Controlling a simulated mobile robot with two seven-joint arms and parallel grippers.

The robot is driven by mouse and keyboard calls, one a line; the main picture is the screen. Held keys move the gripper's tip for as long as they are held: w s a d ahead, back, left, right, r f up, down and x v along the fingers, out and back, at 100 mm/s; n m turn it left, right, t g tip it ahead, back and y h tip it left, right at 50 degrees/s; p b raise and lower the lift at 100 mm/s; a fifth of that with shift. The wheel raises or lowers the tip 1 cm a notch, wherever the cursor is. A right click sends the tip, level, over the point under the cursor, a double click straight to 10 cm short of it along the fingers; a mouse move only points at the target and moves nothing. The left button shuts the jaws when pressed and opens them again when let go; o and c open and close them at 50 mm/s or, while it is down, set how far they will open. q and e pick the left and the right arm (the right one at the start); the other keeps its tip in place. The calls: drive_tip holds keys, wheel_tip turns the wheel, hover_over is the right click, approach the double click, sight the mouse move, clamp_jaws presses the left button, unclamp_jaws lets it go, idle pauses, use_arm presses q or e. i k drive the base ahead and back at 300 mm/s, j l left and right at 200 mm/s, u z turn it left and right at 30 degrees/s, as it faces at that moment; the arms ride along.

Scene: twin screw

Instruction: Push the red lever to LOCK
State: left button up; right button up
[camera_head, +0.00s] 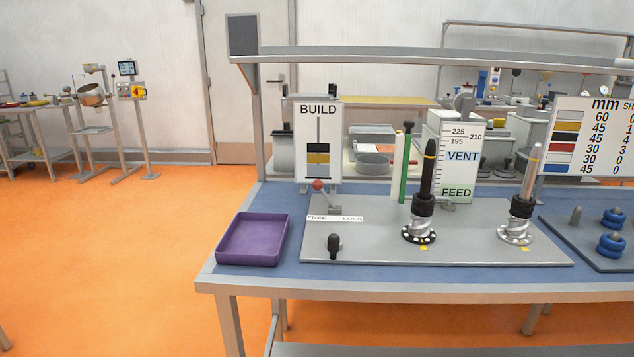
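The lever has a round red knob (318,185) on a short grey arm. It stands at the left back of the grey base plate (380,250), in front of the BUILD board. A white label strip (335,218) in front of it reads FREE on the left and LOCK on the right. The knob is above the left part of the strip, nearer FREE. The lever's lower pivot is small and hard to make out. Neither of my grippers shows in the head view.
A purple tray (252,240) stands left of the plate. A black-knobbed handle (334,246) is in front of the label. Two upright screw shafts, one black (427,180) and one silver (530,180), stand to the right. The BUILD board (318,140) rises behind the lever.

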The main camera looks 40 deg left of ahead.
sight(317, 184)
drive_tip(key=j, duration=1.4)
drive_tip(key=i, duration=0.05)
